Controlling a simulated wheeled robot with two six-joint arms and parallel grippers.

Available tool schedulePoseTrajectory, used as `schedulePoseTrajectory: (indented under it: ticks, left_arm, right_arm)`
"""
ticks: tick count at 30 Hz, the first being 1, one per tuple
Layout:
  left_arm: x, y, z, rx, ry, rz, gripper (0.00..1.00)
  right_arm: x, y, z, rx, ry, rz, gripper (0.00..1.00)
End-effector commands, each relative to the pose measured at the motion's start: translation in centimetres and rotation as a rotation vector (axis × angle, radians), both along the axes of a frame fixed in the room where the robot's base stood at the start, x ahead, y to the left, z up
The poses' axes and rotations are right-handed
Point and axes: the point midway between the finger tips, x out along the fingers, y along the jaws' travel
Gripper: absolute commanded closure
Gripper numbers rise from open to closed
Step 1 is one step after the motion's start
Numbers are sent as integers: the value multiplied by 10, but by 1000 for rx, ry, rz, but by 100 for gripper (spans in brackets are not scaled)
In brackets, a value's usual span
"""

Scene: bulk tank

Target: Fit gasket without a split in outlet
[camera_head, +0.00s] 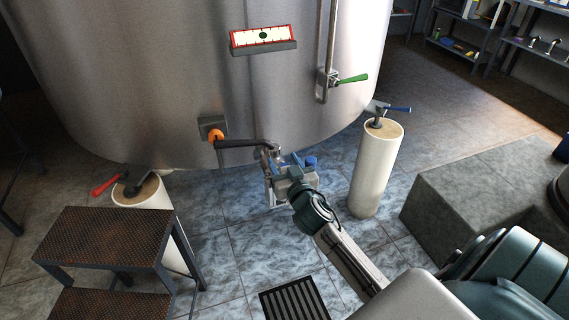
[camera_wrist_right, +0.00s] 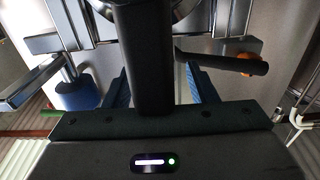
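The outlet fitting (camera_head: 268,157) is at the lower front of the steel tank; its metal parts also show at the top of the wrist view (camera_wrist_right: 235,48). My right gripper (camera_head: 277,178) is right at the outlet. In the wrist view its two bluish fingers (camera_wrist_right: 162,86) stand apart, with a thick black bar (camera_wrist_right: 147,60) running down between them. I cannot tell whether the fingers touch the bar. I cannot make out any gasket. My left gripper is not in view.
White pedestals stand to the right (camera_head: 374,170) with a blue-handled valve (camera_head: 393,108) and to the left (camera_head: 147,193) with a red-handled one (camera_head: 110,183). Steps (camera_head: 108,237) stand at front left. A grey block (camera_head: 470,190) is at right. A floor drain (camera_head: 293,300) lies in front.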

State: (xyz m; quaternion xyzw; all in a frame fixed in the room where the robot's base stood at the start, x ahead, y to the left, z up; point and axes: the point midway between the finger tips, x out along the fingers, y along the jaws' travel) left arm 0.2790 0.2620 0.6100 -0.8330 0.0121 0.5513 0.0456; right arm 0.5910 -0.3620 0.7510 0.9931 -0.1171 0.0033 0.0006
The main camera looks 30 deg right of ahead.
Motion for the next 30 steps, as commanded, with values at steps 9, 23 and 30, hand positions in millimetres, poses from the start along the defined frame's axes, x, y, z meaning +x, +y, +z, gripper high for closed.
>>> schedulePoseTrajectory:
  ticks: [9, 23, 30]
  left_arm:
    - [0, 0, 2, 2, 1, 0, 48]
    - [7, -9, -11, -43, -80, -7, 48]
    - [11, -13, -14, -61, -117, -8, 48]
  right_arm:
    - [-1, 0, -3, 2, 6, -1, 48]
    - [-78, 18, -4, 0, 5, 0, 48]
    - [-103, 24, -2, 0, 2, -1, 48]
